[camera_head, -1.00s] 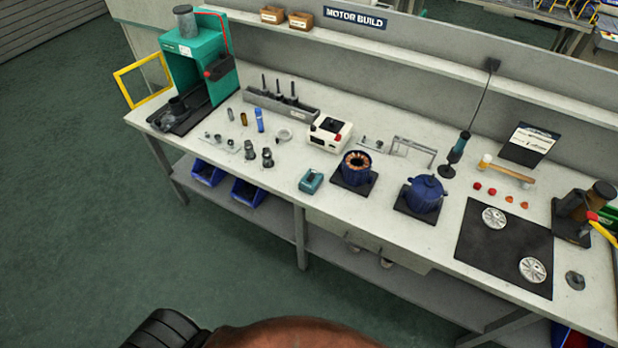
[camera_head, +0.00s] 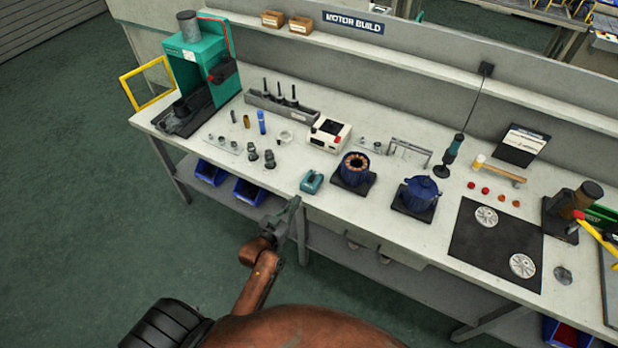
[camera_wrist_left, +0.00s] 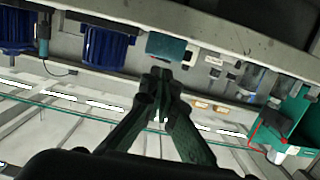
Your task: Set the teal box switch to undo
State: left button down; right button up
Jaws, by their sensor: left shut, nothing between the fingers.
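The small teal box (camera_head: 312,181) sits near the front edge of the workbench, left of the blue motor housing with copper windings (camera_head: 355,166). The setting of its switch is too small to read. In the left wrist view the teal box (camera_wrist_left: 166,46) is just beyond my fingertips. My left gripper (camera_head: 295,203) is shut and empty, at the bench's front edge, slightly left of and nearer than the teal box, with a gap between them. In the left wrist view its closed fingertips (camera_wrist_left: 161,74) point at the box. My right gripper is not in view.
A closed blue motor (camera_head: 421,192) stands further right on a dark pad. Small metal parts (camera_head: 252,152) stand to the left, and a white tester box (camera_head: 329,134) stands behind.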

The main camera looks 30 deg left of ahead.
pick_arm(q)
jog(key=shift+t, duration=0.5)
jog(key=r, duration=0.5)
jog(key=shift+w+a+r, duration=0.15)
jog(key=shift+w+r, duration=0.1)
jog(key=shift+r, duration=0.05)
send_over(309, 183)
jog(key=shift+s+f, duration=0.25)
jog(key=shift+s, duration=0.2)
jog(key=f, duration=0.2)
jog(key=shift+w+f+b, duration=0.3)
jog(key=shift+w+b, duration=0.05)
jog(key=shift+w+f, duration=0.2)
jog(key=shift+f, duration=0.55)
